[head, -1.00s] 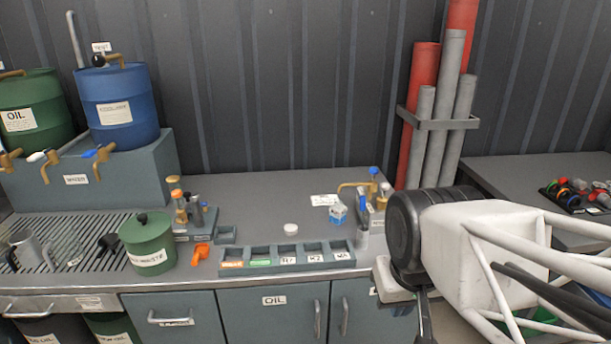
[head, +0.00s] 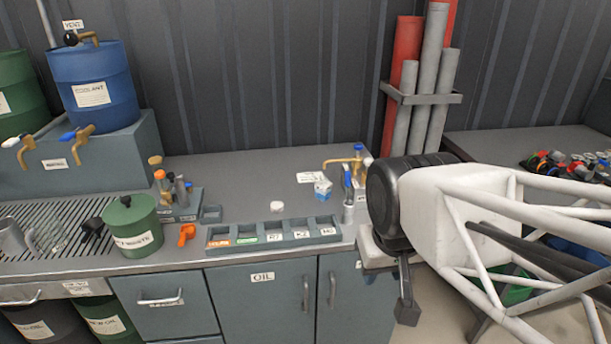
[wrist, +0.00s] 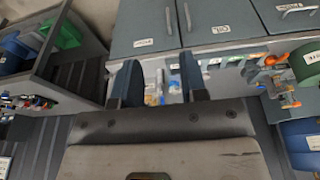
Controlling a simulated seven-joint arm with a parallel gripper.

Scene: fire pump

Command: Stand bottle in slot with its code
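A slotted rack (head: 273,248) stands near the front edge of the bench, with an orange label, a green label and several white code labels along its front. The codes are too small to read surely. My gripper (head: 405,297) hangs off the bench's front right, apart from the rack. In the wrist view my gripper (wrist: 160,78) has its fingers spread, with nothing visibly held.
A green waste can (head: 133,228) and an orange piece (head: 187,234) sit left of the rack. Cabinets (head: 262,305) lie below. The back middle bench is clear.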

